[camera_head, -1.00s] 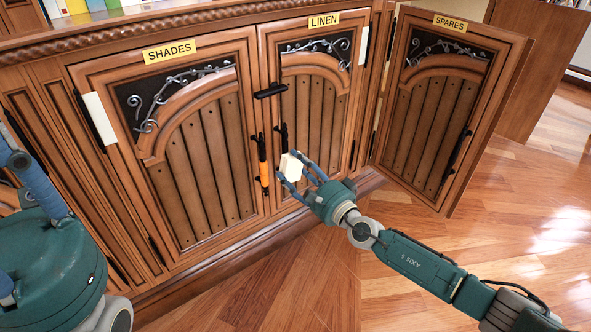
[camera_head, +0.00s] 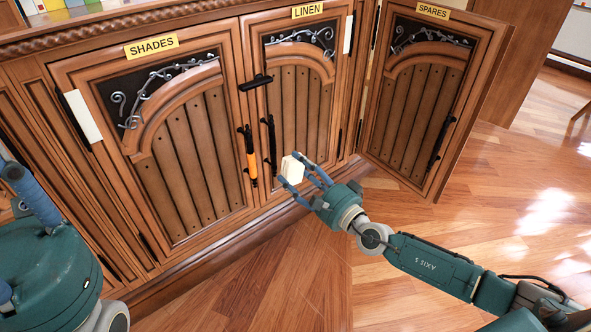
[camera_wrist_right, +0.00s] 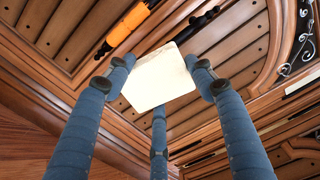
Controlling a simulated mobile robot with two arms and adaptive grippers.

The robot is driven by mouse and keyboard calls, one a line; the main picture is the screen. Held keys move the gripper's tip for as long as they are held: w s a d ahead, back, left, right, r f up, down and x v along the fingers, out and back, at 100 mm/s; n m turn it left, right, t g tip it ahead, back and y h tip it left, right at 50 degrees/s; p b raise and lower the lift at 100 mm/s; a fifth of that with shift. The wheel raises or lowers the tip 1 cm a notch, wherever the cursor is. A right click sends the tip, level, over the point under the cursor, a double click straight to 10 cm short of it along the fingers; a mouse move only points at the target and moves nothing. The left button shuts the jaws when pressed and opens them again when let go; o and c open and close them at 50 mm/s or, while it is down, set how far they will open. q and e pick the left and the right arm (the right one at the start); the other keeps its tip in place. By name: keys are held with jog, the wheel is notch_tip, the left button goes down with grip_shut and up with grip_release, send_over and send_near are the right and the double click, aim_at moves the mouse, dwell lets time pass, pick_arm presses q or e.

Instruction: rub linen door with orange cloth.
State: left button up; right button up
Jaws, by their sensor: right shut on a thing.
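The linen door (camera_head: 299,120), marked LINEN, is shut in the middle of the head view, with a black upright handle (camera_head: 268,138) on its left side. An orange band (camera_head: 250,158), perhaps the cloth, is on the handle of the shades door; it also shows at the top of the right wrist view (camera_wrist_right: 129,24). My right gripper (camera_head: 302,172) is shut on a cream block (camera_head: 292,169), in front of the linen door's lower part. I cannot tell whether the block (camera_wrist_right: 160,78) touches the door.
The shades door (camera_head: 190,150) is shut at left. The spares door (camera_head: 415,110) stands swung open at right. The wooden floor (camera_head: 440,260) is clear.

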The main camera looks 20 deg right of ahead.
jog(key=shift+v, duration=1.5)
